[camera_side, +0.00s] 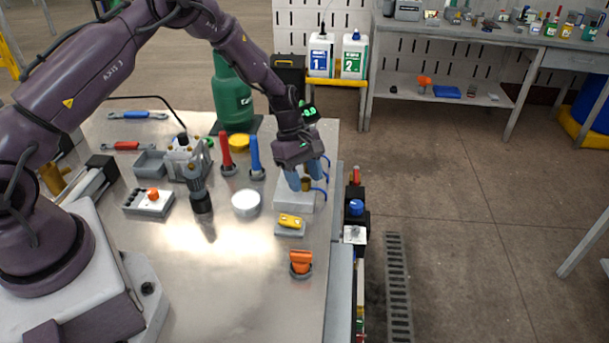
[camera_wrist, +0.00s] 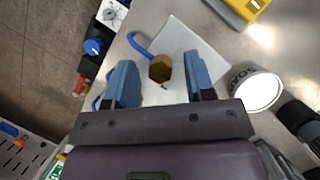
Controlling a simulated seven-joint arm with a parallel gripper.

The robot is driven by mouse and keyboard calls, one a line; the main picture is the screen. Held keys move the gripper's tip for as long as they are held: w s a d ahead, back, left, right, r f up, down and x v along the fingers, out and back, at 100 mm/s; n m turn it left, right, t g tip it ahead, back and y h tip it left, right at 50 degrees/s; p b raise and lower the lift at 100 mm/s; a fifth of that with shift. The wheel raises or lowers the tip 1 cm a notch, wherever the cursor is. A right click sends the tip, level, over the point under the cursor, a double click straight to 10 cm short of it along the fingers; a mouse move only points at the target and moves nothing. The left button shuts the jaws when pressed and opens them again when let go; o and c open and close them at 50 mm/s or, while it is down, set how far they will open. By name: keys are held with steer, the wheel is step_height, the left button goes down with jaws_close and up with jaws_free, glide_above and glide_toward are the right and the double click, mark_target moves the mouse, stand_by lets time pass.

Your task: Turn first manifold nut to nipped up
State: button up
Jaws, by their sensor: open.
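The manifold is a pale block (camera_side: 284,207) near the right edge of the metal table, with blue hoses at its right side. A brass hex nut (camera_wrist: 160,69) stands on it; in the side view the nut (camera_side: 305,185) shows partly between my fingers. My gripper (camera_side: 305,188) is above the block, pointing down. In the wrist view its two blue fingers (camera_wrist: 160,78) are apart, one on each side of the nut, with gaps to both. I cannot tell how far the fingertips are above the block. The nut's marking, if any, is too small to read.
A white round tin (camera_wrist: 254,90) and a yellow part on a grey stand (camera_side: 291,221) are close to the block. An orange-topped piece (camera_side: 300,263), red and blue upright handles (camera_side: 254,153) and a green cylinder (camera_side: 232,95) also stand on the table. The front middle is clear.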

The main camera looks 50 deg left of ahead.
jaws_close()
steer(key=shift+m, duration=0.3)
steer(key=m+g, duration=0.1)
steer(key=m, duration=0.2)
steer(key=shift+w, duration=0.1)
steer(key=m+g, duration=0.1)
steer(key=m, duration=0.1)
steer(key=m+g+y, duration=0.1)
steer(key=m, duration=0.1)
steer(key=shift+d+m, duration=0.1)
steer(key=shift+m, duration=0.3)
steer(key=m+g+y, duration=0.1)
steer(key=m, duration=0.3)
steer(key=shift+m, duration=0.3)
steer(key=shift+d+m+g+y, duration=0.15)
steer(key=shift+m+y, duration=0.3)
steer(key=shift+m, duration=0.45)
steer(key=shift+a+m+g+y, duration=0.15)
steer(key=shift+m+y, duration=0.3)
steer(key=shift+m, duration=0.45)
